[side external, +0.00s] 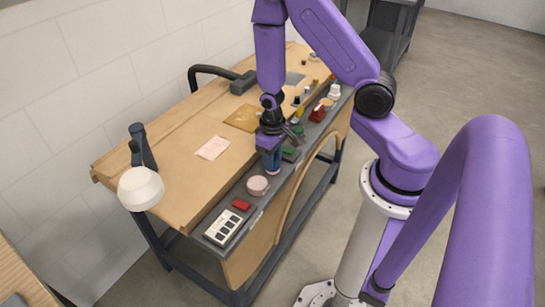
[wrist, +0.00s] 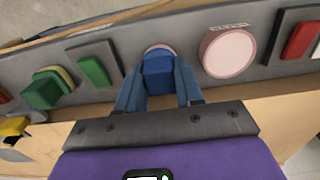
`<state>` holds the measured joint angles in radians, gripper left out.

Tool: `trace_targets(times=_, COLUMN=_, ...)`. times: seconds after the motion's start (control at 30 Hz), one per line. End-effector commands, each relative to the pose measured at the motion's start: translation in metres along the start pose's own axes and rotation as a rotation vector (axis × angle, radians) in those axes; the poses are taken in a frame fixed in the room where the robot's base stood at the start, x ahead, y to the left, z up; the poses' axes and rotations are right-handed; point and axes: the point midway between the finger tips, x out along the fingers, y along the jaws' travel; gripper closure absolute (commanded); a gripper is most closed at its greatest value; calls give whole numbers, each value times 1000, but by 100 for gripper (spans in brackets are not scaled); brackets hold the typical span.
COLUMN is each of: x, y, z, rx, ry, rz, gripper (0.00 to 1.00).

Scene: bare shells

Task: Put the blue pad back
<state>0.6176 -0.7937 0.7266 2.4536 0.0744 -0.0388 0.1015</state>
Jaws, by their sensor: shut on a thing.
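The blue pad (wrist: 158,73) is a small blue block between the two blue-grey fingers of my gripper (wrist: 158,88) in the wrist view. My gripper is shut on it. A pale round spot (wrist: 158,48) shows just beyond the pad on the grey strip (wrist: 200,82), partly hidden by the pad. In the side view my gripper (side external: 271,168) points down at the strip along the table's front edge, beside the round pink pad (side external: 258,185). There the blue pad cannot be told apart from the fingers. Whether the pad touches the strip cannot be told.
The pink pad (wrist: 228,52) sits right of my gripper, then a red block (wrist: 300,40). Left are a green pad (wrist: 95,70) and a green block (wrist: 42,90). A white lamp-like head (side external: 141,188) stands at the table's left end. Open wood surrounds a pink sheet (side external: 213,148).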

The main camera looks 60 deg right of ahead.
Motion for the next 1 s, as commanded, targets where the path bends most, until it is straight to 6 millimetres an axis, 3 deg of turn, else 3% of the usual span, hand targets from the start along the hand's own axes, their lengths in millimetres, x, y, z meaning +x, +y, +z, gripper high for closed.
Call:
trace_targets(times=0.03, x=2, y=0, z=0, rx=-1, ry=-1, rz=0, gripper=88)
trace_targets(times=0.07, x=2, y=0, z=0, rx=-1, ry=0, rz=0, gripper=58)
trace_targets(times=0.1, x=1, y=0, z=0, rx=-1, ry=0, rz=0, gripper=45)
trace_targets(times=0.13, x=1, y=0, z=0, rx=-1, ry=0, rz=0, gripper=39)
trace_targets(times=0.57, x=-3, y=0, z=0, rx=1, ry=0, rz=-1, gripper=39)
trace_targets(times=1.0, x=-28, y=0, z=-1, rx=0, ry=1, rz=-2, gripper=39)
